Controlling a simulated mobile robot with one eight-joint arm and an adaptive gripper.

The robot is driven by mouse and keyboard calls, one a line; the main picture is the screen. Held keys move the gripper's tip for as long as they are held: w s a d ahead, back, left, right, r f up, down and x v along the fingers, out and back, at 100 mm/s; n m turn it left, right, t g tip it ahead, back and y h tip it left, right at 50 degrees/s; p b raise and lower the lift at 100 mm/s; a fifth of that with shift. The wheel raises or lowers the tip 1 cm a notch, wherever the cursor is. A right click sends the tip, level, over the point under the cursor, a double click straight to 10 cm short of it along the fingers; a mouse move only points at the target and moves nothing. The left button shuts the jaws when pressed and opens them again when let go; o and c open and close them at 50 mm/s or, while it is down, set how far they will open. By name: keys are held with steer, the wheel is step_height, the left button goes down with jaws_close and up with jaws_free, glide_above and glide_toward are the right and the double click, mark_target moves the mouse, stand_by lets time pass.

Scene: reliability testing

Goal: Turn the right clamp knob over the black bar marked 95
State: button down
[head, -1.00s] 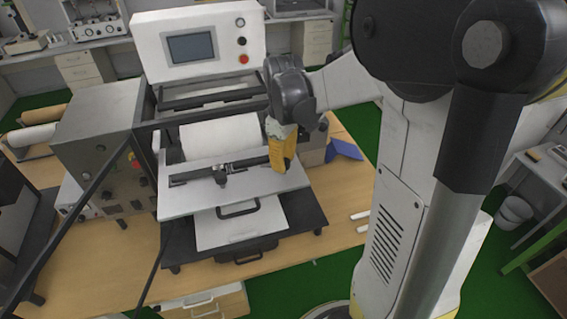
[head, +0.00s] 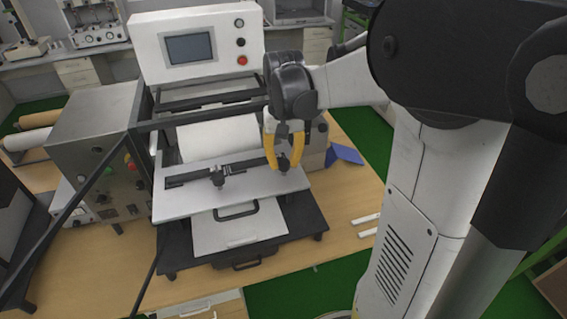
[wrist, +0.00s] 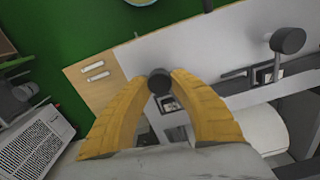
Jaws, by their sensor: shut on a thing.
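The right clamp knob (head: 284,163) is a dark round knob over the right end of the black bar (head: 243,165). My gripper (head: 284,160) has two yellow fingers, shut on this knob with one finger on each side. In the wrist view the dark knob (wrist: 160,82) sits between the fingertips of my gripper (wrist: 162,80). A second, similar knob (head: 218,177) stands on the bar to the left, and it also shows in the wrist view (wrist: 288,41). The marking 95 cannot be read.
The bar lies on a white plate (head: 180,200) of the machine, with a white roll (head: 215,138) behind it. A control panel (head: 190,47) with a screen stands above. A steel box (head: 95,150) is at left. Bare wooden table (head: 345,200) lies to the right.

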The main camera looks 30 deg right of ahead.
mark_target(284, 161)
steer(key=shift+m, duration=1.7)
steer(key=shift+b, duration=0.3)
steer(key=c, duration=1.1)
jaws_free()
step_height(284, 161, up, 12)
